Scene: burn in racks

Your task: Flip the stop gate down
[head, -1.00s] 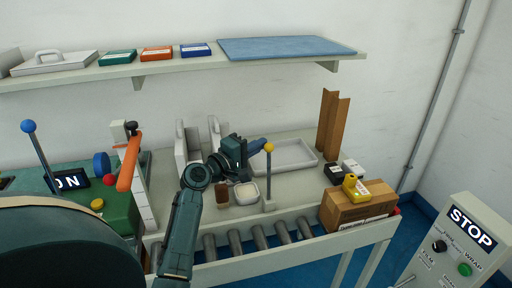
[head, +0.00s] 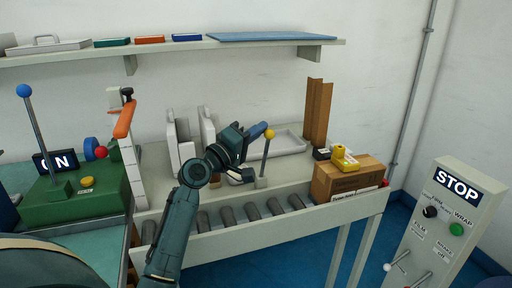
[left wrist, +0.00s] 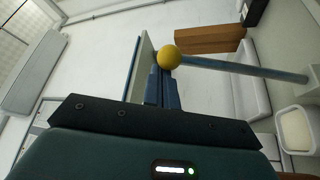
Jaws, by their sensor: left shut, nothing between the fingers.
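The stop gate lever, a thin grey rod (head: 265,162) with a yellow ball (head: 270,134) on top, stands at the back edge of the roller conveyor. It is raised, leaning slightly right. My left gripper (head: 262,131) is shut and empty, its blue fingertips at the left side of the ball. In the left wrist view, the yellow ball (left wrist: 169,57) lies at the tips of the closed fingers (left wrist: 158,85), and the rod (left wrist: 240,68) runs off to the right. I cannot tell whether they touch. My right gripper is not in view.
A cardboard box (head: 345,182) with a yellow device (head: 343,158) on it stands right of the lever. Conveyor rollers (head: 250,211) run in front. A grey tray (head: 285,143) lies behind. A STOP panel (head: 450,215) stands at right.

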